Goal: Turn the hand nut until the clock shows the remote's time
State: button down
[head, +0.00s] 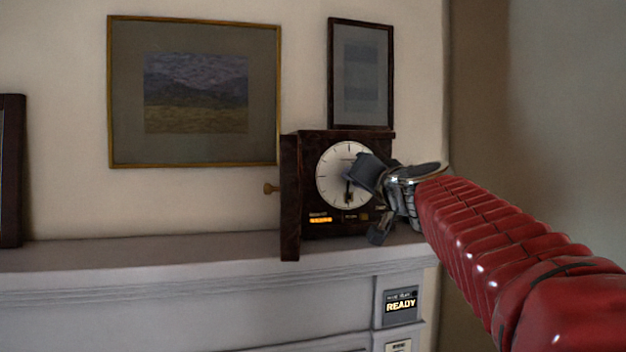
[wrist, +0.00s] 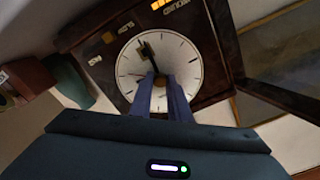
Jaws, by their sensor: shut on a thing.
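The clock (head: 338,166) is a dark wooden box with a round white face, standing on the mantel shelf. In the wrist view its face (wrist: 183,62) appears roughly upside down. A dark hand points nearly straight down in the head view, toward the lower labels. My gripper (head: 360,176) comes from the right and covers the right part of the face. In the wrist view its two blue fingers (wrist: 159,79) are shut on the hand nut at the dial centre; the fingers mostly hide the nut. I cannot make out a remote or a time on one.
A dark panel (head: 290,205), seemingly the clock's open door, stands at its left with a wooden knob (head: 270,188). A "READY" display (head: 401,306) is on the mantel front. Framed pictures (head: 195,92) hang behind.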

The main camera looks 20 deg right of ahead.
jog(key=n, duration=0.3)
jog(key=shift+w+d+f, duration=0.1)
jog(key=shift+d+f, duration=0.2)
jog(key=shift+n, duration=0.3)
jog(key=c, duration=2)
grip_release()
jog(key=shift+o, duration=1.7)
jog(key=shift+a+r, duration=0.1)
jog(key=shift+r, duration=0.05)
jog(key=s, duration=1.3)
jog(key=shift+s, duration=0.4)
